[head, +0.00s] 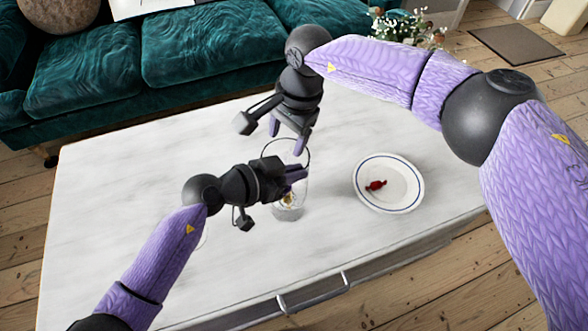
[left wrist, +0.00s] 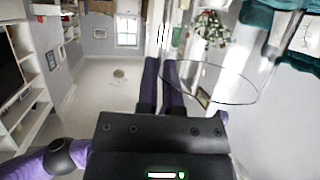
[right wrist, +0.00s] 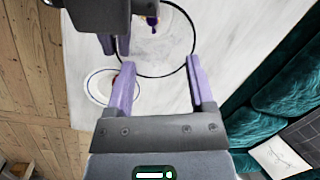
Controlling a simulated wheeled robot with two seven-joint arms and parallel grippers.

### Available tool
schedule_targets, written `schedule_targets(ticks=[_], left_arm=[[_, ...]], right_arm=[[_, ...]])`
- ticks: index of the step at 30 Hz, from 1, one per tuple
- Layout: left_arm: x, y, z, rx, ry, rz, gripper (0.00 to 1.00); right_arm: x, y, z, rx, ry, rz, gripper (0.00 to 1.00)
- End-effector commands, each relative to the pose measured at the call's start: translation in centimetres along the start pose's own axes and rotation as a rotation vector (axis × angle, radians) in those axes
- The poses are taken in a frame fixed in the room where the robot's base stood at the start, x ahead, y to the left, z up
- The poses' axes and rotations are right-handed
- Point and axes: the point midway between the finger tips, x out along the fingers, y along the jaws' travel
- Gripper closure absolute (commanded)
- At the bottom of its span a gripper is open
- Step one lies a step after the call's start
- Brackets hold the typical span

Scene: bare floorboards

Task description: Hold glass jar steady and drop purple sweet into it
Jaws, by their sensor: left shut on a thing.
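The clear glass jar (head: 289,210) stands upright on the white table. My left gripper (head: 298,178) is shut on the jar's side, below its dark rim. The rim also shows in the left wrist view (left wrist: 215,104). My right gripper (head: 288,137) is above the jar mouth, pointing down. In the right wrist view its fingers (right wrist: 164,90) are wide apart with nothing between them. A small purple and gold thing, which looks like the purple sweet (right wrist: 153,24), shows inside the jar; the glass partly blurs it.
A white plate with a blue rim (head: 408,200) lies right of the jar, with a red sweet (head: 376,185) on it. The table (head: 110,200) is clear at the left. A green sofa (head: 200,50) stands behind it.

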Motion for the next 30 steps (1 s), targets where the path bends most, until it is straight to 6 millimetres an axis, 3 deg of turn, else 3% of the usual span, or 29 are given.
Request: schedule_targets(ticks=[8, 21, 30], left_arm=[[0.1, 0.1, 0.6, -0.004, -0.014, 0.004, 1.0], [0.1, 0.1, 0.6, -0.004, -0.015, 0.004, 1.0], [0.1, 0.1, 0.7, -0.004, -0.015, 0.004, 1.0]], right_arm=[[-0.3, 0.0, 0.0, 0.0, 0.0, 0.0, 0.28], [-10.7, 0.0, 0.0, 0.0, 0.001, -0.003, 0.28], [-12.0, 0.1, 0.1, 0.0, 0.0, -0.001, 0.28]])
